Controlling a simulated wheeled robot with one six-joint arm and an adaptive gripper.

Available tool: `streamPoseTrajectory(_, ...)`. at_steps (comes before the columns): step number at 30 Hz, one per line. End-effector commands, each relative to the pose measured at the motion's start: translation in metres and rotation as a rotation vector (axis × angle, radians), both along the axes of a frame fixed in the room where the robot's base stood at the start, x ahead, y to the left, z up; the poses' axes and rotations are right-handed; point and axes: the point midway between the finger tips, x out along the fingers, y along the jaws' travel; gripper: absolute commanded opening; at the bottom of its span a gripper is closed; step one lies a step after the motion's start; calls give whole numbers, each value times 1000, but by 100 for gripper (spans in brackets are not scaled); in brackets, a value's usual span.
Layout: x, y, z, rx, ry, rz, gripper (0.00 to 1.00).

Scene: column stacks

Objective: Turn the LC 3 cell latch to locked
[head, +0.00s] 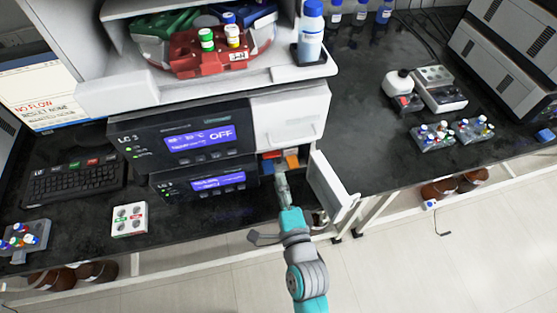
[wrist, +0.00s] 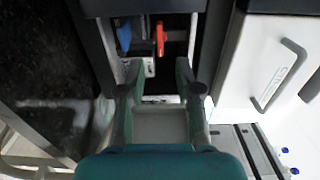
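The LC 3 stack (head: 165,172) stands on the bench. A compartment at its lower right is open, with its white door (head: 331,188) swung out to the right; the door also shows in the wrist view (wrist: 262,70). In the wrist view a red lever (wrist: 160,39) stands upright, beside a blue piece (wrist: 124,36). I take the red lever for the cell latch; its locked mark is not readable. My gripper (wrist: 158,76) is open and empty at the compartment mouth, its fingers either side of the lever's line, short of it.
The upper LC 3 module (head: 185,138) shows OFF. A white closed front (head: 290,118) sits above the opening.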

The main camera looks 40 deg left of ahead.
Motion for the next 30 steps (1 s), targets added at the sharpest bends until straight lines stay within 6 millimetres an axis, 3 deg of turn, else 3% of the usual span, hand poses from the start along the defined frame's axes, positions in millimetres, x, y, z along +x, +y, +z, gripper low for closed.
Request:
streamPoseTrajectory(12, 41, 48, 0, -1, -2, 0, 34)
streamPoseTrajectory(26, 49, 57, 0, -1, -2, -1, 34)
streamPoseTrajectory(27, 49, 57, 0, -1, -2, -1, 32)
streamPoseTrajectory(30, 49, 57, 0, -1, -2, -1, 7)
